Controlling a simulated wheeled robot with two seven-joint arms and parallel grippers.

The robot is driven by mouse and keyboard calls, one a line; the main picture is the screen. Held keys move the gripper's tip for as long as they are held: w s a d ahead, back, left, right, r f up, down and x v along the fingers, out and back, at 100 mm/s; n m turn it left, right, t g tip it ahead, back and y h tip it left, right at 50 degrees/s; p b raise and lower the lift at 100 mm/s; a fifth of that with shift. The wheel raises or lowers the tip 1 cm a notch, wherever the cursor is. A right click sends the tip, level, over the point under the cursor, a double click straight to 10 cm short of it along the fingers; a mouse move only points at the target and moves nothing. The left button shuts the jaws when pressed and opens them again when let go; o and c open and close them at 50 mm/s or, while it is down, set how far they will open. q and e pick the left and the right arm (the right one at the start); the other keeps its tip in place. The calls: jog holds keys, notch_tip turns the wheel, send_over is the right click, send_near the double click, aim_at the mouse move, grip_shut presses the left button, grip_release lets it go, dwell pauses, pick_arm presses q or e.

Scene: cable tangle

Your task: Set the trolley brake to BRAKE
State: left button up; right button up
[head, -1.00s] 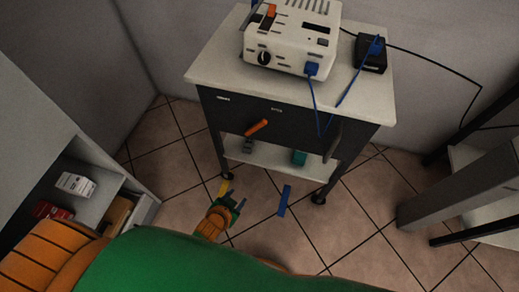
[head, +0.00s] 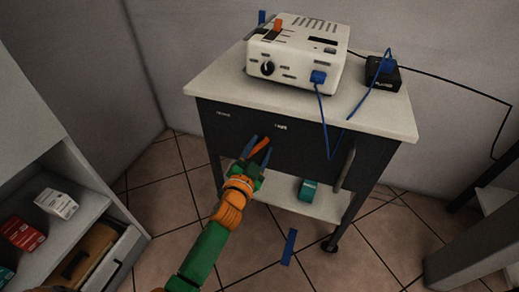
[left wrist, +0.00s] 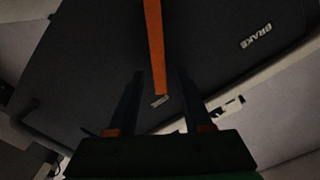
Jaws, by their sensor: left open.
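The trolley (head: 300,155) has a dark front panel under a pale top. An orange brake lever (head: 262,145) sticks out of the panel. My left gripper (head: 258,150) is open at the lever, with its blue fingers on either side of it in the head view. In the left wrist view the lever (left wrist: 155,45) lies between the open fingers (left wrist: 160,100), with a gap on both sides. Its end is close to a small label (left wrist: 160,102) too small to read. The BRAKE label (left wrist: 256,36) is apart from the lever. My right gripper is not in view.
A white device (head: 295,50) and a black box (head: 382,78) with blue plugs stand on the trolley top. A blue cable hangs over the front edge. A handle (head: 346,162) is at the panel's right. A shelf with boxes (head: 56,203) stands at the left.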

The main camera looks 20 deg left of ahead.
pick_arm(q)
grip_shut()
dwell(1.3)
